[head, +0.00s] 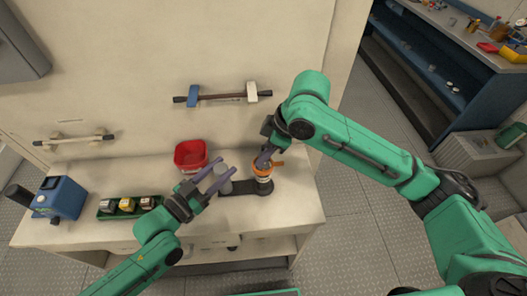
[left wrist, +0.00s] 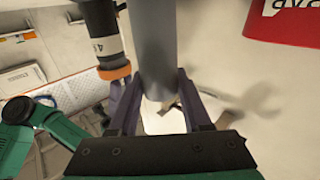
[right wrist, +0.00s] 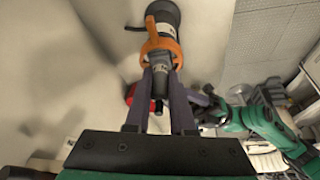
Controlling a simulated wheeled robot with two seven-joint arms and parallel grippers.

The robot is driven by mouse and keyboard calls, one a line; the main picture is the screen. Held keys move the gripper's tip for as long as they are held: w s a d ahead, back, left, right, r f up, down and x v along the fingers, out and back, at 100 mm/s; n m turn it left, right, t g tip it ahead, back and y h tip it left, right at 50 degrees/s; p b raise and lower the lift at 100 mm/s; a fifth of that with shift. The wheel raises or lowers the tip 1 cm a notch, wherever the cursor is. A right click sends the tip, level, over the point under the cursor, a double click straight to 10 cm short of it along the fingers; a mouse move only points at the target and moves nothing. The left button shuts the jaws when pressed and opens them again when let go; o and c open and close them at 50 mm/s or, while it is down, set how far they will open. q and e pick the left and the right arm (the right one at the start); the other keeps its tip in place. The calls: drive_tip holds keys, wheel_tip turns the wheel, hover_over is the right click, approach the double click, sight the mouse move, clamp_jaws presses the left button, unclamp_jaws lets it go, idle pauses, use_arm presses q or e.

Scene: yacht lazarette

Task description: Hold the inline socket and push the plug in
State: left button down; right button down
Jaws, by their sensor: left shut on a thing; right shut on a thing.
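The inline socket (head: 263,178) stands upright at the right end of a dark base plate (head: 236,189). It has a dark body, a white label band and an orange collar; its collar also shows in the left wrist view (left wrist: 114,73). My right gripper (head: 265,158) is shut on a grey piece, apparently the plug (right wrist: 160,72), at the orange collar (right wrist: 160,46). How deep it sits cannot be told. My left gripper (head: 222,176) is shut on a plain grey cylinder (left wrist: 152,45) standing at the plate's left end, beside the socket.
A red bin (head: 190,155) stands behind the left gripper. Two bar handles (head: 220,97) are on the wall. The counter's right end is clear.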

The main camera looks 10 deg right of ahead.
drive_tip(key=shift+f, duration=0.4)
use_arm(q)
drive_tip(key=shift+s+r, duration=0.1)
use_arm(e)
drive_tip(key=c, duration=0.7)
unclamp_jaws()
drive_tip(key=shift+s, duration=0.1)
drive_tip(key=v, duration=1.2)
drive_tip(key=shift+s+a+r, duration=0.1)
use_arm(q)
drive_tip(key=shift+c, duration=1.4)
unclamp_jaws()
